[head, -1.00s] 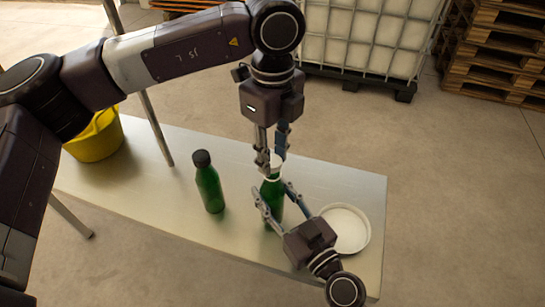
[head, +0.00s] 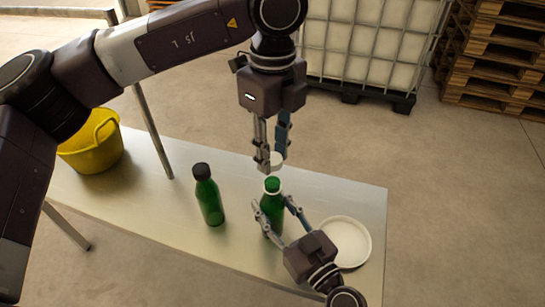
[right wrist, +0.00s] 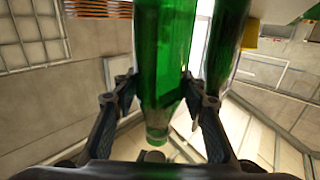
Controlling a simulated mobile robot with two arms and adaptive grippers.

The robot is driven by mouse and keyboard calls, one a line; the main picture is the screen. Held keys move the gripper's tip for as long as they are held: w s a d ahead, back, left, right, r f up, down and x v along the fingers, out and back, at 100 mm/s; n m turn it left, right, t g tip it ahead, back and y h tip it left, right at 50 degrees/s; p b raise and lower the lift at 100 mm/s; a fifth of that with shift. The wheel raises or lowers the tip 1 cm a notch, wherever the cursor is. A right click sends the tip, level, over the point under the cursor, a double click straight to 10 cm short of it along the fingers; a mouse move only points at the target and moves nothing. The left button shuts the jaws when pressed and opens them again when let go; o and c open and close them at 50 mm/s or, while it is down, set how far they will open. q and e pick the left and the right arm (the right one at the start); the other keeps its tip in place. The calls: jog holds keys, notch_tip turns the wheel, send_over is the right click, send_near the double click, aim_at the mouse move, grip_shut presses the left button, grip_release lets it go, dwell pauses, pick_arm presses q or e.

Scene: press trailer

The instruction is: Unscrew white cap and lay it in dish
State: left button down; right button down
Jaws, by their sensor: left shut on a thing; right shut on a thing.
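My left gripper (head: 270,158) is shut on the white cap (head: 277,160) and holds it just above the mouth of a green bottle, apart from it. That green bottle (head: 271,208) is upright, its green neck top bare with a pale ring below. My right gripper (head: 273,212) is shut on the bottle's body; its two fingers show on either side of the bottle (right wrist: 163,60) in the right wrist view. The white round dish (head: 345,240) lies empty on the table, right of the bottle. Whether the bottle's base touches the table is hard to tell.
A second green bottle (head: 208,200) with a black cap stands to the left on the metal table (head: 150,185). A yellow bucket (head: 92,148) stands at the table's left end. A caged white tank (head: 360,45) and stacked pallets (head: 495,70) are behind on the floor.

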jog(key=c, duration=1.1)
grip_release()
jog(key=shift+s, duration=0.1)
jog(key=v, duration=1.2)
